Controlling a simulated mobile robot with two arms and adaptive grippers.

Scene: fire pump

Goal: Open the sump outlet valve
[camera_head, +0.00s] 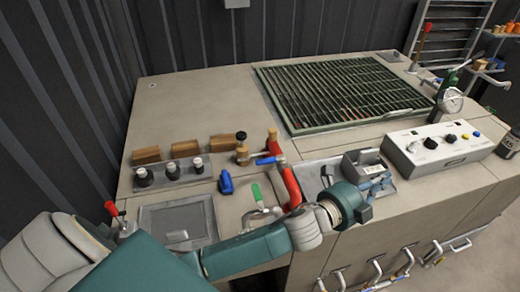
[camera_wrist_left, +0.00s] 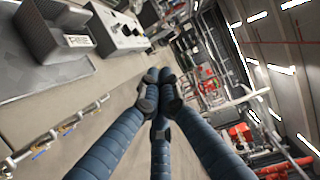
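Several valve handles show in the head view, and I cannot tell which is the sump outlet valve. A blue handle (camera_head: 268,160) sits on a red pipe (camera_head: 291,186), and a green handle (camera_head: 257,194) stands on a silver fitting in front of it. A red handle (camera_head: 110,208) is at the left edge of the bench. My left arm reaches across the front of the bench, right of the green handle. Its gripper (camera_head: 378,185) is partly hidden by the wrist. In the left wrist view its blue fingers (camera_wrist_left: 160,90) meet at the tips, with nothing seen between them. My right gripper is not in view.
The bench has a green grate (camera_head: 340,90), a white control panel (camera_head: 437,148) and a grey labelled box (camera_head: 360,158) near my left gripper. Several small valves (camera_wrist_left: 62,125) line the bench front. A ribbed dark wall stands behind. Bare bench top is at back left.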

